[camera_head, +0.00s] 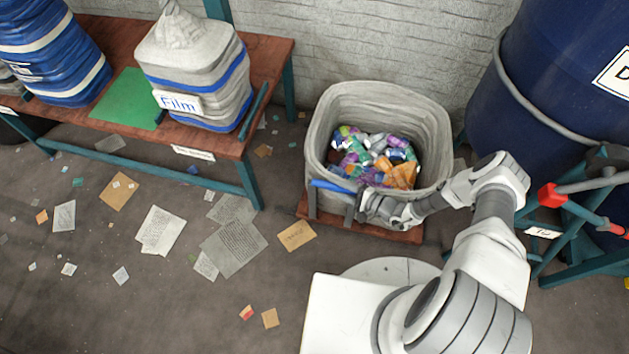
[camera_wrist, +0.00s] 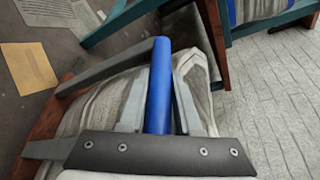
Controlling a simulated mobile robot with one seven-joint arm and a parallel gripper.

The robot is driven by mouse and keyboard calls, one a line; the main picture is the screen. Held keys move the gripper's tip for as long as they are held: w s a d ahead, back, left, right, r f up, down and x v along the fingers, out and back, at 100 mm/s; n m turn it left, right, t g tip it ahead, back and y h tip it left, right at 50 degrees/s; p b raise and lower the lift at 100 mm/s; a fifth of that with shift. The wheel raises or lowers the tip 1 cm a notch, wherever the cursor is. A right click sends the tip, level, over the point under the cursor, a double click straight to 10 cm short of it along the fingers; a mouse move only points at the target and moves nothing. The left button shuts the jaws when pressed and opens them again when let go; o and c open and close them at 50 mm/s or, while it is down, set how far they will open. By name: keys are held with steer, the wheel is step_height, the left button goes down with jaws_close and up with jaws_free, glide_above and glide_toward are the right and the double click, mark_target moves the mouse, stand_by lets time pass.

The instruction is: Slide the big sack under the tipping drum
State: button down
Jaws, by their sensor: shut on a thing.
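The big sack (camera_head: 325,125) is pale grey, open-topped and filled with colourful crumpled pieces. It stands upright on a low red-brown wooden base (camera_head: 395,230) in the head view. A blue handle bar (camera_head: 332,186) sits on grey uprights at its near side. My gripper (camera_head: 360,206) is at this bar, in front of the sack. In the wrist view my gripper (camera_wrist: 158,112) is shut on the blue handle (camera_wrist: 159,80), with grey sack cloth behind it. The tipping drum (camera_head: 560,90) is big and dark blue, to the right of the sack. Its lower part is partly hidden.
A teal-framed stand with red-ended levers (camera_head: 548,195) is below the drum. A wooden table (camera_head: 265,55) at left bears a "Film" bale (camera_head: 190,75), a blue bale (camera_head: 60,50) and a green mat (camera_head: 130,98). Paper scraps (camera_head: 235,245) litter the floor. A brick wall stands behind.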

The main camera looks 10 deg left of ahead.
steer(key=d, duration=0.5)
steer(key=shift+s+d, duration=0.1)
steer(key=shift+s, duration=0.05)
steer(key=c, duration=0.6)
jaws_free()
steer(key=p+v, duration=0.2)
steer(key=v, duration=1.5)
steer(key=shift+s+p, duration=0.2)
steer(key=shift+p, duration=0.2)
steer(key=shift+d+r, duration=0.1)
